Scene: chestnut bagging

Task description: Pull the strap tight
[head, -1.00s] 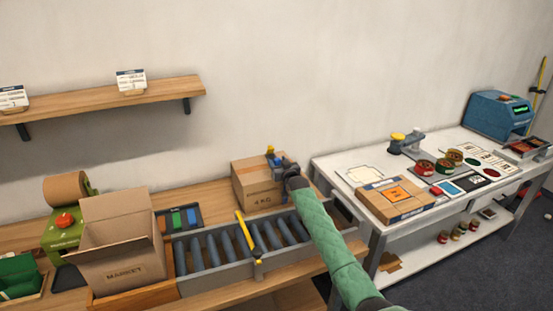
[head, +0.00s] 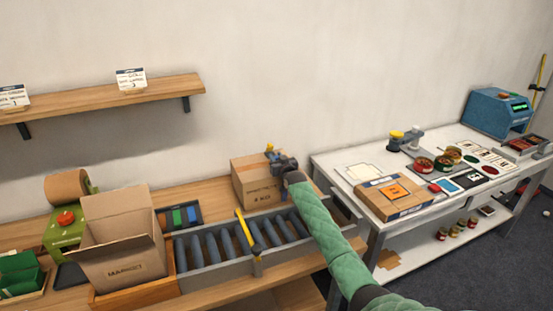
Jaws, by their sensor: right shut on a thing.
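A closed cardboard box (head: 251,186) stands at the far right end of the roller conveyor, against the wall side. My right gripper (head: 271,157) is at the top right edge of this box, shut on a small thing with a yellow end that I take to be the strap. The fingers and the dark wrist hide most of what is held, and I cannot make out how the strap runs around the box. My left gripper is not in view.
A yellow bar (head: 243,229) crosses the roller conveyor (head: 215,275). An open carton (head: 120,240) and a green tape dispenser (head: 65,228) stand at the left. A white side table (head: 345,192) with a flat box (head: 396,197) is to the right. Wall space above the box is clear.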

